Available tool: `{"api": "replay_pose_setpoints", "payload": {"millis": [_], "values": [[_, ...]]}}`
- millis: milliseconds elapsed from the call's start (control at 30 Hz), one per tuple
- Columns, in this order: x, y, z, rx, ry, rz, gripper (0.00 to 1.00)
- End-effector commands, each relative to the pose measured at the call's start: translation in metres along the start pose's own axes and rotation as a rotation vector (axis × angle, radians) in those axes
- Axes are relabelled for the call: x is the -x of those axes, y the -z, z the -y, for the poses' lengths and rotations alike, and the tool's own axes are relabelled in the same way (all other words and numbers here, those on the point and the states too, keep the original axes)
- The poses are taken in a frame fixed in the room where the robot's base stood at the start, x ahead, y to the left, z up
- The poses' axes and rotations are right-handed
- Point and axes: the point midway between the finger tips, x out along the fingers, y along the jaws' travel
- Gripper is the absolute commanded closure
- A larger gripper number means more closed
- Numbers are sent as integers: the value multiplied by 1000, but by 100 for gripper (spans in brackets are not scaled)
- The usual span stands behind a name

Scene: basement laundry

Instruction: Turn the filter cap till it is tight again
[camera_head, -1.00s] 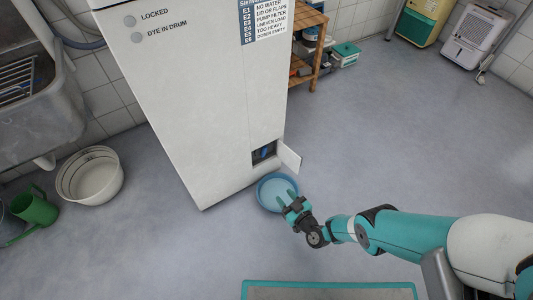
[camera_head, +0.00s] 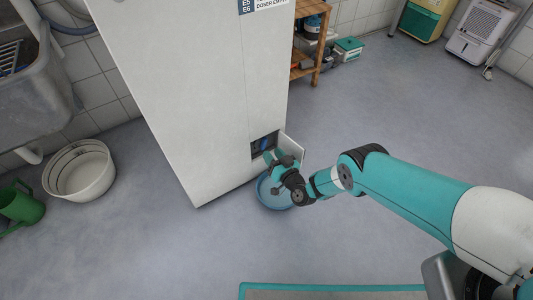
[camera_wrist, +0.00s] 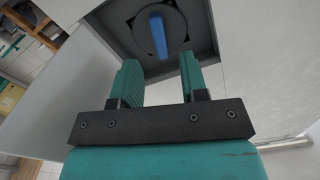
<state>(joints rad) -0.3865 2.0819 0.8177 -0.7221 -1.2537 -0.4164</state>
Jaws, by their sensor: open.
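The filter cap (camera_wrist: 174,36) is a dark round disc with a raised blue grip bar (camera_wrist: 158,36), set in a square recess low on the white machine. In the head view the blue bar (camera_head: 266,145) shows in the opening, partly behind my gripper. My gripper (camera_head: 273,157) is just in front of the recess, above the blue basin. In the wrist view my gripper (camera_wrist: 158,78) is open and empty. Its two teal fingers point at the cap, with the blue bar ahead of the gap between them and apart from both.
The small hatch door (camera_head: 292,149) stands open at the right of the recess. A blue basin (camera_head: 268,200) with liquid sits on the floor below. A white tub (camera_head: 80,185) and a green watering can (camera_head: 22,205) stand at left.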

Motion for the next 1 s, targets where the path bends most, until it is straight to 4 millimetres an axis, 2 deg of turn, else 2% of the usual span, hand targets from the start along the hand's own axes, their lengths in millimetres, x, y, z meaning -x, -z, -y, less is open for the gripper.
{"api": "replay_pose_setpoints", "payload": {"millis": [33,100,300,700,733,900,1000], "values": [[-10,-7,-1,2,3,-2,60],[-20,-5,0,2,2,-3,60],[-40,-3,0,1,2,-1,60],[-46,0,0,0,0,1,60],[-46,0,0,0,0,1,64],[-46,0,0,0,0,1,100],[-46,0,0,0,0,1,100]]}}
